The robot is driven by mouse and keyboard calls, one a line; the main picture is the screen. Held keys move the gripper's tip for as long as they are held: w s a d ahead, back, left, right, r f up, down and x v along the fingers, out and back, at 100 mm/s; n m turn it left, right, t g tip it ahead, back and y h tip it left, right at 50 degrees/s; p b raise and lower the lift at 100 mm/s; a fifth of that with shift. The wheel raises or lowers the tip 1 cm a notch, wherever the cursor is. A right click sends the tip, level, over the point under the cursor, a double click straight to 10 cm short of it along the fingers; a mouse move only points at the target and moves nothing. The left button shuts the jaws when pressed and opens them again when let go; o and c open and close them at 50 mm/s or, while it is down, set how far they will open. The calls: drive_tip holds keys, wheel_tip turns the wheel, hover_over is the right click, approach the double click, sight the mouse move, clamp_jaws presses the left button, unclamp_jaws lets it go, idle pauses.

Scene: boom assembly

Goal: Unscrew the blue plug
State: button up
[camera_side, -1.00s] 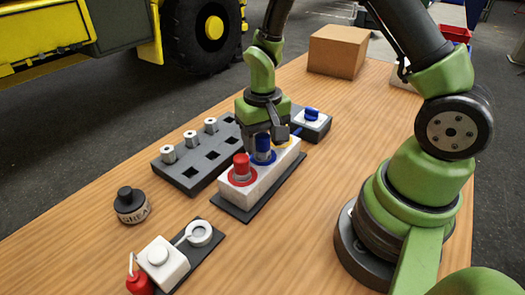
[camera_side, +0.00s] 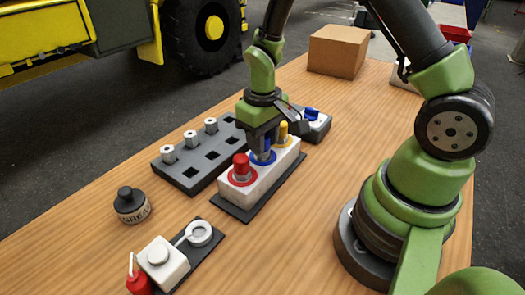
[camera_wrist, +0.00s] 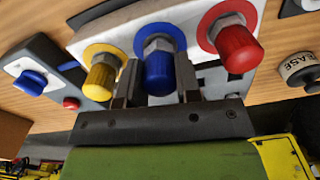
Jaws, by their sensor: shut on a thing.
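The blue plug (camera_wrist: 158,75) stands in the middle of the white block (camera_side: 270,179), with its nut inside a blue ring. My gripper (camera_wrist: 160,85) is shut on the blue plug, one finger on each side of it. In the side view the blue plug (camera_side: 264,152) is partly hidden by my gripper (camera_side: 264,143). The red plug (camera_side: 242,168) is at the near end of the block, and the yellow plug (camera_side: 283,132) is at the far end.
A dark rack (camera_side: 185,179) with several square holes and metal fittings stands left of the block. A grey box with a blue knob (camera_side: 310,114) is behind it. A grease jar (camera_side: 132,205) and a white fixture (camera_side: 163,262) are at the front left.

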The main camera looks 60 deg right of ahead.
drive_tip(key=c, duration=0.3)
drive_tip(key=n, duration=0.5)
drive_tip(key=shift+r, duration=3)
